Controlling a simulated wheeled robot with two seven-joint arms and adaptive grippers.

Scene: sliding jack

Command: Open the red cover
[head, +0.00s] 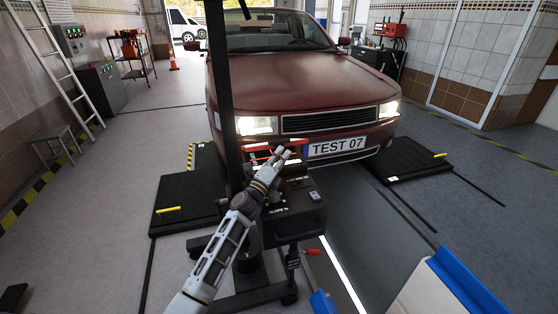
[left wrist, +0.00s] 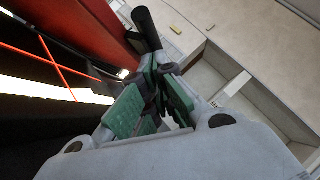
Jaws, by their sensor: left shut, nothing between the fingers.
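A small red-edged part (head: 258,148), likely the red cover, shows in the head view in front of the car's bumper, just above the black box-shaped device (head: 298,208). My gripper partly hides it, and I cannot tell whether it is open. My left gripper (head: 286,153) reaches up to its right side, fingers shut and empty. In the left wrist view the green-padded fingers (left wrist: 163,72) are together. A black cylinder (left wrist: 147,28) stands just beyond the fingertips, beside a red surface (left wrist: 85,28); contact is unclear. My right gripper is out of view.
The dark red car (head: 290,82) with plate TEST 07 stands close behind the device. A dark upright post (head: 222,80) rises left of my gripper. Black floor plates (head: 185,195) flank the car's front. A blue-edged object (head: 465,285) is at the lower right.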

